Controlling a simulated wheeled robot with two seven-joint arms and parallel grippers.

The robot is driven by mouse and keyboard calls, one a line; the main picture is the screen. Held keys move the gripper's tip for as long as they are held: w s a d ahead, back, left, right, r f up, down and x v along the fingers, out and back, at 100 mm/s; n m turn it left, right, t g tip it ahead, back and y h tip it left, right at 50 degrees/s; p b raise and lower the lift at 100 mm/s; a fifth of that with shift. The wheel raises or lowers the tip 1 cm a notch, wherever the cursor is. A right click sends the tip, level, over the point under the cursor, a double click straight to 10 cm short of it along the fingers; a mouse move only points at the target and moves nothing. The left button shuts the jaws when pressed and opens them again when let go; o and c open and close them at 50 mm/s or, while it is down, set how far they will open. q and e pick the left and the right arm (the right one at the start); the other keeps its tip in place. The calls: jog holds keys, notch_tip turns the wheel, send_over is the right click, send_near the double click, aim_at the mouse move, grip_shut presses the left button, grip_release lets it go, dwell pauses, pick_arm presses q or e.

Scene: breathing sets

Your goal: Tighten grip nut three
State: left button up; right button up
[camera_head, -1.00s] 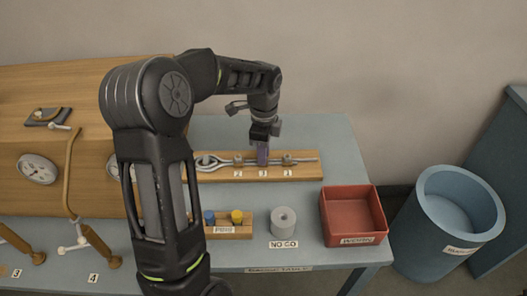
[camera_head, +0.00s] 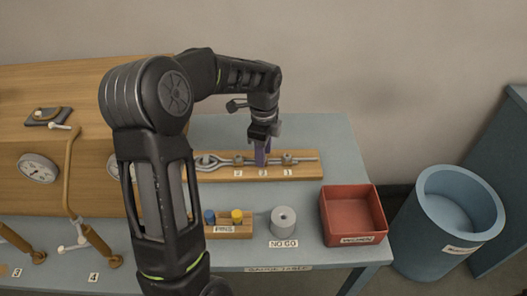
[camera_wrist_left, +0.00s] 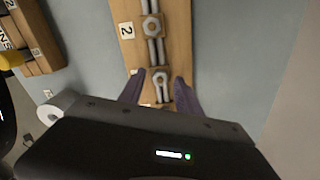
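A wooden strip (camera_head: 218,176) on the table carries a metal rod assembly with several nuts and small number labels. My left gripper (camera_head: 262,155) points down over the middle nut, which it hides in the head view. In the left wrist view its two purple fingers (camera_wrist_left: 159,86) stand apart, one on each side of a nut (camera_wrist_left: 160,79), with gaps visible. The neighbouring nut (camera_wrist_left: 152,27) sits beside a label reading 2. The label at the nut between the fingers is too small to read surely. Another nut (camera_head: 288,160) is to the right. My right gripper is not in view.
A pin holder (camera_head: 228,230) with blue and yellow pins, a grey NO GO cylinder (camera_head: 283,220) and a red tray (camera_head: 352,213) stand in front of the strip. A blue bin (camera_head: 448,222) is right of the table. A wooden gauge board (camera_head: 60,100) fills the left.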

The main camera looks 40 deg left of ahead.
pick_arm(q)
jog(key=shift+r+b, duration=0.4)
jog(key=shift+r, duration=3.5)
